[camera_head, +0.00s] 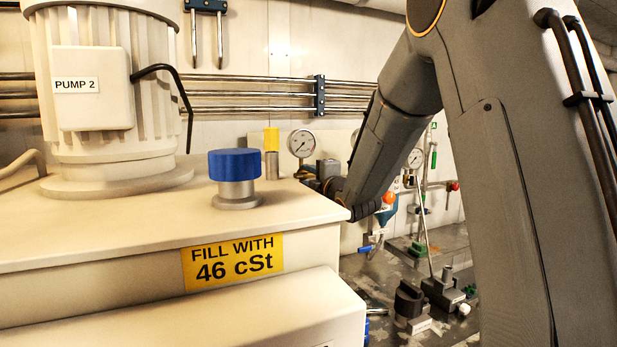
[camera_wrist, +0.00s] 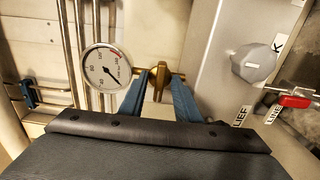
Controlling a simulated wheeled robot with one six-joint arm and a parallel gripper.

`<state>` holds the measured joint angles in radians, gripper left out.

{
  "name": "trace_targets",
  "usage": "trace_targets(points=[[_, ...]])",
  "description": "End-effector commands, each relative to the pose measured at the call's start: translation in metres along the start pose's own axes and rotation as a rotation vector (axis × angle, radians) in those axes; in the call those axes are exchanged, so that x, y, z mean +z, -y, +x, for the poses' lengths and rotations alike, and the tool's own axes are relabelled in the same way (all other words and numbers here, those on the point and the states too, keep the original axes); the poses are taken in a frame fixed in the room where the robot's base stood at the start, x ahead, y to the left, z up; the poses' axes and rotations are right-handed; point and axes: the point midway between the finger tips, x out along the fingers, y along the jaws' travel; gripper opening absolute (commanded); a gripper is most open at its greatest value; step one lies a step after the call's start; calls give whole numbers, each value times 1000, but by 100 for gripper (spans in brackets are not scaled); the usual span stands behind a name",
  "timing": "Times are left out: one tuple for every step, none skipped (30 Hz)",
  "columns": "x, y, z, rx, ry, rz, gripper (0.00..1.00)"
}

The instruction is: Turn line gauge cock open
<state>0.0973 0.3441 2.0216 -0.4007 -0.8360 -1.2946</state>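In the wrist view a brass cock (camera_wrist: 158,78) with a flat upright handle sits on a thin brass line to the right of a round white pressure gauge (camera_wrist: 107,68). My gripper (camera_wrist: 160,82) is around the handle, with one blue finger on each side. The fingers stand apart, and a gap seems to show on both sides; contact cannot be made out. In the head view a gauge (camera_head: 302,143) stands behind the cream tank, with my wrist beside it. The fingers and the cock handle are not clear there.
A red-handled valve (camera_wrist: 295,101) by a "LINE" label and a grey knob (camera_wrist: 254,63) are to the right in the wrist view. Steel pipes run left of the gauge. The cream tank (camera_head: 100,240) with a blue cap (camera_head: 235,164) stands close to my arm.

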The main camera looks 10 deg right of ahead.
Motion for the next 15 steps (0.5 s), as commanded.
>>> trace_targets(points=[[0, 0, 0, 0, 0, 0, 30], [0, 0, 0, 0, 0, 0, 30], [0, 0, 0, 0, 0, 0, 30], [0, 0, 0, 0, 0, 0, 25], [0, 0, 0, 0, 0, 0, 20], [0, 0, 0, 0, 0, 0, 13], [0, 0, 0, 0, 0, 0, 8], [0, 0, 0, 0, 0, 0, 3], [0, 0, 0, 0, 0, 0, 0], [0, 0, 0, 0, 0, 0, 0], [0, 0, 0, 0, 0, 0, 0], [0, 0, 0, 0, 0, 1, 0], [0, 0, 0, 0, 0, 1, 0], [0, 0, 0, 0, 0, 3, 0], [0, 0, 0, 0, 0, 6, 0]])
